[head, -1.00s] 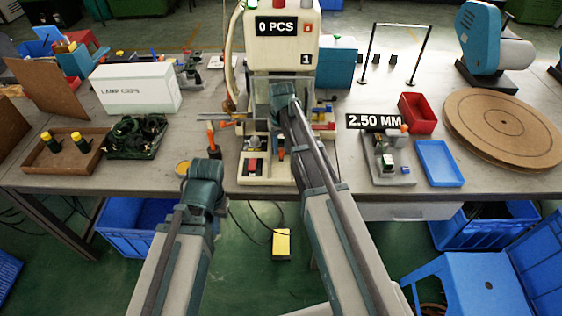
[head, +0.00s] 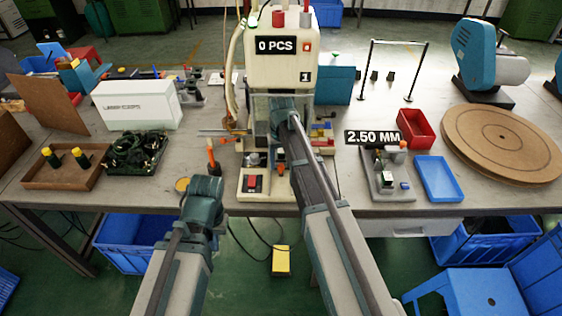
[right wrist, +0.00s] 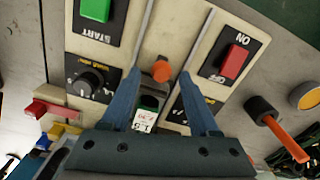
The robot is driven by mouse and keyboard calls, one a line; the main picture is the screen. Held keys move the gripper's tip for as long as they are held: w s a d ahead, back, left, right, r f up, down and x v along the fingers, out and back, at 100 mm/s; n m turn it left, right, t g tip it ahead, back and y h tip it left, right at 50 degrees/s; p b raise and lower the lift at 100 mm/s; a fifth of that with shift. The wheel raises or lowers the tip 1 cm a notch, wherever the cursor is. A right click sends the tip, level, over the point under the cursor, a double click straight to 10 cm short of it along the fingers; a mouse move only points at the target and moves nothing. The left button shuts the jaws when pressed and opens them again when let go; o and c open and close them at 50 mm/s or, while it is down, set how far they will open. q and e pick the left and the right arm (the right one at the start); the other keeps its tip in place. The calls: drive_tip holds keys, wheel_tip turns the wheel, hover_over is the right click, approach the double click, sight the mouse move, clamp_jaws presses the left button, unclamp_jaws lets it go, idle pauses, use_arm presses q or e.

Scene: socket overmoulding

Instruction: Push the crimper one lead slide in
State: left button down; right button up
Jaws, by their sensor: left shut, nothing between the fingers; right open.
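The cream crimper (head: 283,62) stands at the middle of the table, its display reading 0 PCS. An orange knob (right wrist: 161,69) shows on its front in the right wrist view; I cannot tell whether it belongs to the lead slide. My right gripper (right wrist: 160,74) is open, with one finger on each side of the knob in the picture; contact is not clear. A small white-labelled part (right wrist: 145,120) shows between the fingers, nearer the palm. In the head view my right wrist hides part of the crimper front. My left gripper (head: 205,186) is shut and empty, left of the crimper at the table's front edge.
The crimper front has a red switch (right wrist: 235,60), a green START button (right wrist: 95,9) and a dial (right wrist: 92,82). An orange-handled tool (head: 211,155) stands left of the crimper. A small fixture (head: 388,178) and blue tray (head: 438,179) lie right.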

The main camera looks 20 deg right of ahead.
wheel_tip(320, 180, up, 14)
drive_tip(key=p, duration=1.3)
drive_tip(key=shift+f, duration=0.25)
drive_tip(key=s+a+n, duration=0.1)
drive_tip(key=s+a, duration=0.3)
drive_tip(key=s, duration=0.4)
drive_tip(key=s+a+n, duration=0.1)
drive_tip(key=s+a, duration=0.4)
drive_tip(key=s, duration=0.4)
drive_tip(key=s+a+n+h, duration=0.1)
drive_tip(key=s+a, duration=0.3)
drive_tip(key=s, duration=0.4)
drive_tip(key=shift+s+a+n, duration=0.25)
drive_tip(key=shift+a+n, duration=0.1)
drive_tip(key=shift+n, duration=0.15)
